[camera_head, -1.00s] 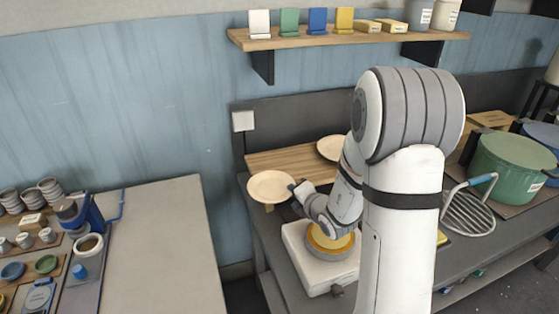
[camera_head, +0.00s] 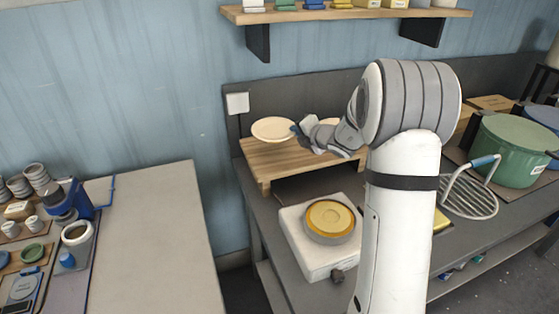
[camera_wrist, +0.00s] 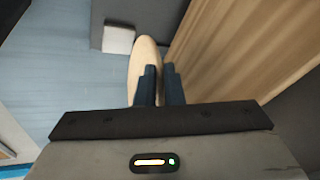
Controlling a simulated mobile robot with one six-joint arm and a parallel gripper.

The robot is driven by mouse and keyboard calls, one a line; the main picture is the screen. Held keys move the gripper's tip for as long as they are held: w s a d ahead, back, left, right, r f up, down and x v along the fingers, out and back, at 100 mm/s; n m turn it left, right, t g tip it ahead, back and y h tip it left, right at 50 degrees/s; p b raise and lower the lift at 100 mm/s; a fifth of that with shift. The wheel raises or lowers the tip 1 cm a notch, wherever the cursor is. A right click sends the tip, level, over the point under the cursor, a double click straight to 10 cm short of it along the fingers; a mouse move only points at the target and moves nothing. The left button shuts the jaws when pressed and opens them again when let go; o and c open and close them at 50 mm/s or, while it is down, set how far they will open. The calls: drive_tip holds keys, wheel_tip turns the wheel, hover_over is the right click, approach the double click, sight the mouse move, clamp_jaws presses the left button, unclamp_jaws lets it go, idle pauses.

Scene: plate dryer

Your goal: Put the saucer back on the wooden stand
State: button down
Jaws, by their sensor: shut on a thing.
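A cream saucer (camera_head: 273,129) is at the left end of the wooden stand (camera_head: 262,163) in the head view. My gripper (camera_head: 296,129) is shut on the saucer's right rim. In the wrist view the saucer (camera_wrist: 146,62) shows nearly edge-on between the dark fingers (camera_wrist: 160,82), beside the wooden stand (camera_wrist: 225,50). I cannot tell whether the saucer touches the stand or hangs just above it.
A white burner block with a yellow-topped round pan (camera_head: 330,220) stands in front of the stand. A green pot (camera_head: 510,148) and a wire rack (camera_head: 470,195) are at the right. A shelf (camera_head: 345,15) hangs above. A gap separates the left table (camera_head: 160,240) from the counter.

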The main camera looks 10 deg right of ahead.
sight(300, 157)
drive_tip(key=w+f, duration=0.1)
drive_tip(key=f, duration=0.1)
drive_tip(key=d+f, duration=0.1)
drive_tip(key=f, duration=0.2)
drive_tip(key=w+d+f+b, duration=0.1)
drive_tip(key=f, duration=0.2)
drive_tip(key=shift+w, duration=0.3)
drive_tip(key=shift+f, duration=0.2)
drive_tip(key=c, duration=1.5)
unclamp_jaws()
drive_tip(key=shift+c, duration=0.2)
